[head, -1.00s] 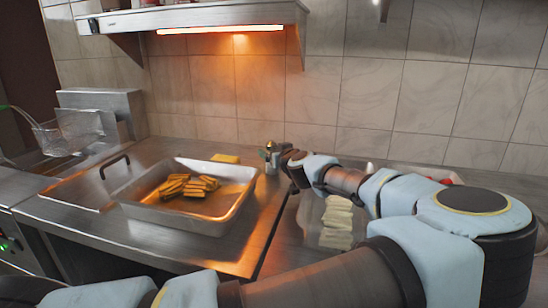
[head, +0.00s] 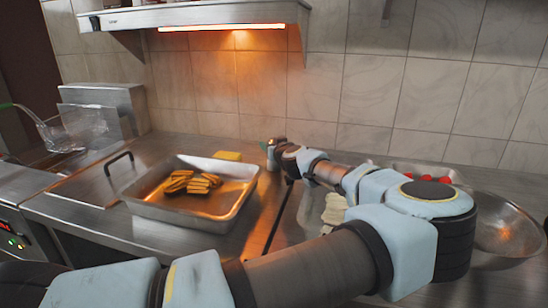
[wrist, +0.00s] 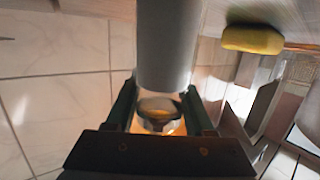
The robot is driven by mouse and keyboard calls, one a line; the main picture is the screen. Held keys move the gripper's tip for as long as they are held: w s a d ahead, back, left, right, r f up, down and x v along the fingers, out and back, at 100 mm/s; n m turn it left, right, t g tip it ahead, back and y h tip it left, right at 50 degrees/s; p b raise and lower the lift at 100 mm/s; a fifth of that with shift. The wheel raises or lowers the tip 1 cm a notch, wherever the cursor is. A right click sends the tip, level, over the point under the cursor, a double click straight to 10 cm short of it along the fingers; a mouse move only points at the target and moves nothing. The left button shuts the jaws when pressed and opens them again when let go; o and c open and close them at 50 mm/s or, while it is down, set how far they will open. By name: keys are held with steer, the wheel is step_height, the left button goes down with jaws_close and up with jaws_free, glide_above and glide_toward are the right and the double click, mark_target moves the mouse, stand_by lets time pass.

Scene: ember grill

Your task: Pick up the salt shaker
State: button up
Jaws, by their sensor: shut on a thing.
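The salt shaker (wrist: 167,50) fills the upper middle of the wrist view. It looks like a grey cylinder with a clear glass end and a shiny metal cap. My gripper (wrist: 162,110) is shut on it, with one green finger on each side of the cap end. In the head view my gripper (head: 272,152) is at the back of the counter, beyond the tray's right corner. There the shaker is small and mostly hidden by the gripper, and I cannot tell whether it touches the counter.
A metal tray (head: 178,217) with fried pieces (head: 190,183) sits left of my gripper. A yellow block (head: 227,156) lies behind it. Pale slices (head: 335,208) lie under my arm. A steel bowl (head: 508,228) and red items (head: 435,178) are at right. The tiled wall (head: 330,90) is close behind.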

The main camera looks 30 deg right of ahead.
jaws_close()
steer(key=shift+r+b, duration=0.15)
steer(key=shift+b, duration=0.2)
steer(key=shift+s+r+b, duration=0.15)
steer(key=shift+b, duration=0.15)
step_height(320, 180, up, 11)
steer(key=b, duration=0.3)
steer(key=s+a+p, duration=0.7)
steer(key=s+a, duration=0.6)
steer(key=s, duration=0.1)
steer(key=shift+s+a+p, duration=0.15)
steer(key=shift+a+p, duration=0.15)
